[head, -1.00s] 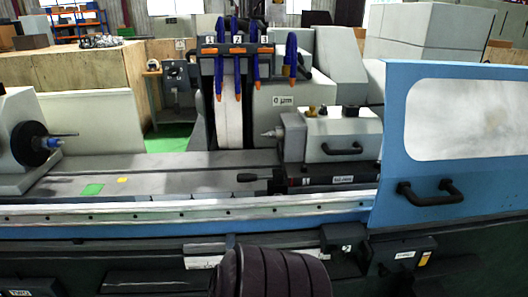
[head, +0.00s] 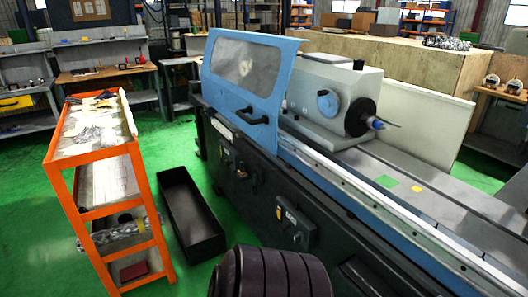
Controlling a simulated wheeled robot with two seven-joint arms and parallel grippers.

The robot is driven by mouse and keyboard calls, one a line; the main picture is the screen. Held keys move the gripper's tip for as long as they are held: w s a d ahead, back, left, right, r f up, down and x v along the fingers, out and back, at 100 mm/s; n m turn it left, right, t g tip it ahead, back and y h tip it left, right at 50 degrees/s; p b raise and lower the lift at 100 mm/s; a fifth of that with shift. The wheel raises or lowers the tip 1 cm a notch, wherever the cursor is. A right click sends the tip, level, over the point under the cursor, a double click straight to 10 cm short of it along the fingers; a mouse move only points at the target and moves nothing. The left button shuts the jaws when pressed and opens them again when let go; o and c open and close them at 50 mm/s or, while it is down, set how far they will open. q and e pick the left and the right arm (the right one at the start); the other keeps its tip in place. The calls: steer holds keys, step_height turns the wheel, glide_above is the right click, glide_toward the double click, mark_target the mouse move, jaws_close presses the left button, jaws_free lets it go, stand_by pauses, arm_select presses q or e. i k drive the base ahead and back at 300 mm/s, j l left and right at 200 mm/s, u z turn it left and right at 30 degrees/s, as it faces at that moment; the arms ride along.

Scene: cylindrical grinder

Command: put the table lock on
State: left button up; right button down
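The blue and grey cylindrical grinder (head: 400,200) runs from the centre to the lower right. Its front carries a dark box (head: 294,228) with a white label and a yellow tag. Another dark fitting (head: 228,157) sits further left on the front. I cannot tell from this view which part is the table lock or how it is set. Neither gripper is in view. A dark ribbed part at the bottom middle is my own body.
An orange cart (head: 140,205) with a littered top stands at the left. An empty black tray (head: 190,213) lies on the green floor between cart and grinder. A blue sliding guard (head: 249,82) with a black handle (head: 251,116) covers the grinder's far end. Workbenches stand behind.

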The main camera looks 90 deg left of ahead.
mark_target(254, 185)
steer(key=u, duration=2.9)
